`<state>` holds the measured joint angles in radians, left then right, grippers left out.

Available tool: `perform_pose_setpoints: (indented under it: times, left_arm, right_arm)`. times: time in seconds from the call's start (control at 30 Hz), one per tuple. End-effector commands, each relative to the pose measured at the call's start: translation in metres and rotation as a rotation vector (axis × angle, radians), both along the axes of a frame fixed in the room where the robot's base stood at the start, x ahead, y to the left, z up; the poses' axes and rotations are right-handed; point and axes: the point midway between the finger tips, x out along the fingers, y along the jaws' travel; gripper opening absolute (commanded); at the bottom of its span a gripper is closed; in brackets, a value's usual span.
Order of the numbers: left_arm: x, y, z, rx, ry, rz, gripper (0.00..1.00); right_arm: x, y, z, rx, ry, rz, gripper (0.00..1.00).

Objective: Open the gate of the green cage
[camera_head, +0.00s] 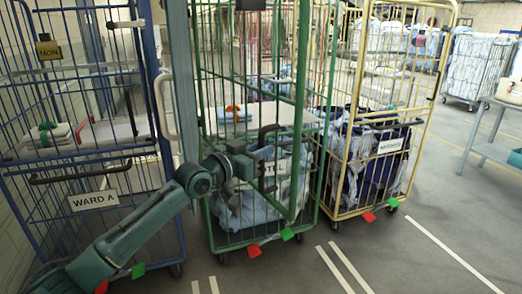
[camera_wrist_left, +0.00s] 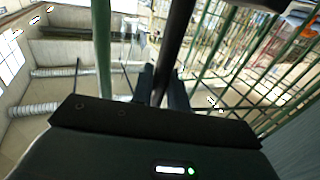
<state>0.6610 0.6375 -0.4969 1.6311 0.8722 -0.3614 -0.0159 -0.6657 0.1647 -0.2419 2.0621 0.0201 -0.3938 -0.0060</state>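The green cage (camera_head: 301,90) stands in the middle of the head view, with its barred front towards me. A bag of pale laundry (camera_head: 245,208) sits low inside the cage. My right gripper is not in view.
A blue cage with a WARD A sign (camera_head: 94,201) stands close on the left, and a yellow cage (camera_head: 427,100) close on the right. Red (camera_head: 254,251) and green (camera_head: 287,234) markers lie at the cage's front foot. The floor in front and to the right is open.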

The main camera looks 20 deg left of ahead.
Motion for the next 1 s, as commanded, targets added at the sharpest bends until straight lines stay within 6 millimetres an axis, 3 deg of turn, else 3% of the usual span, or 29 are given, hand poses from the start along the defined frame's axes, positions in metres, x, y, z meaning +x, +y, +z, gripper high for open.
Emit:
perform_pose_setpoints:
  times: [0.23,0.57,0.77,1.0]
  left_arm:
    - [0.0,0.001,0.001,0.0,-0.001,0.002,0.34]
    - [-0.004,0.003,-0.001,0.001,0.0,0.001,0.35]
    - [-0.032,0.018,-0.003,0.004,0.0,0.002,0.35]
    - [-0.082,0.043,-0.004,0.007,0.001,0.003,0.35]
  right_arm:
    - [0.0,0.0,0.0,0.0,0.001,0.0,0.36]
    - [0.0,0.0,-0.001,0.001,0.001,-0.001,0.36]
    - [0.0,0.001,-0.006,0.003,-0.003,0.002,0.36]
    - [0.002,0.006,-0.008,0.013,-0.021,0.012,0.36]
